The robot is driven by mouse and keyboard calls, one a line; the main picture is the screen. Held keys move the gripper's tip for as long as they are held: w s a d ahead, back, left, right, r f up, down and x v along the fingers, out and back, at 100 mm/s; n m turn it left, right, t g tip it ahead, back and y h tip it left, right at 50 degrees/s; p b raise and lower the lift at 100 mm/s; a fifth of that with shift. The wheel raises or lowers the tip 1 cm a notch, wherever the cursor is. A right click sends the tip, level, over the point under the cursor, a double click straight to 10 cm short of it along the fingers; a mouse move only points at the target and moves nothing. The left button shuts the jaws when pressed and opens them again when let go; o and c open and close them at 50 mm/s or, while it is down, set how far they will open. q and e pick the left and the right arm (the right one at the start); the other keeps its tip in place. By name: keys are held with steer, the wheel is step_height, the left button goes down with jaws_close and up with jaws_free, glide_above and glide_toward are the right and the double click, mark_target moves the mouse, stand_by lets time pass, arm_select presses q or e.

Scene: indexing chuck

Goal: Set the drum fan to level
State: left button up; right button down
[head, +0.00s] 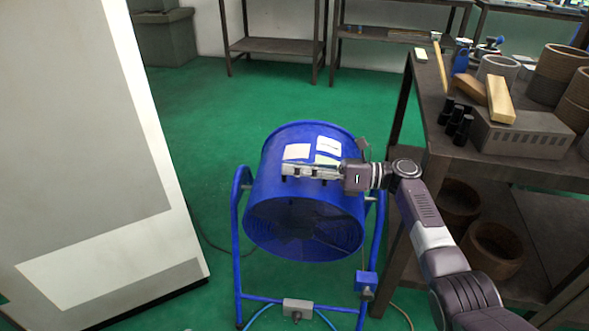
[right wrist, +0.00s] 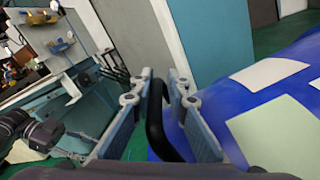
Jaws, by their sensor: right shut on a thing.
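The blue drum fan (head: 262,185) hangs in a blue tubular stand (head: 237,255) on the green floor. Its drum is tilted, with the open front grille (head: 300,232) facing forward and down. White labels (head: 328,147) are on top of the drum. My right gripper (head: 287,170) reaches across the top of the drum from the right. In the right wrist view my right gripper (right wrist: 161,85) is shut on a black bar handle (right wrist: 158,125) beside the blue drum surface (right wrist: 245,100). In the head view the gripper hides the handle.
A dark workbench (head: 440,150) stands close on the right, with a grey block (head: 520,133), wooden pieces and round parts. A large pale cabinet (head: 90,150) stands at the left. Shelving (head: 270,45) is at the back. Green floor is clear behind the fan; cables lie near the stand.

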steer(key=shift+r, duration=0.1)
steer(key=c, duration=2)
jaws_free()
step_height(320, 180, up, 10)
steer(key=shift+c, duration=0.4)
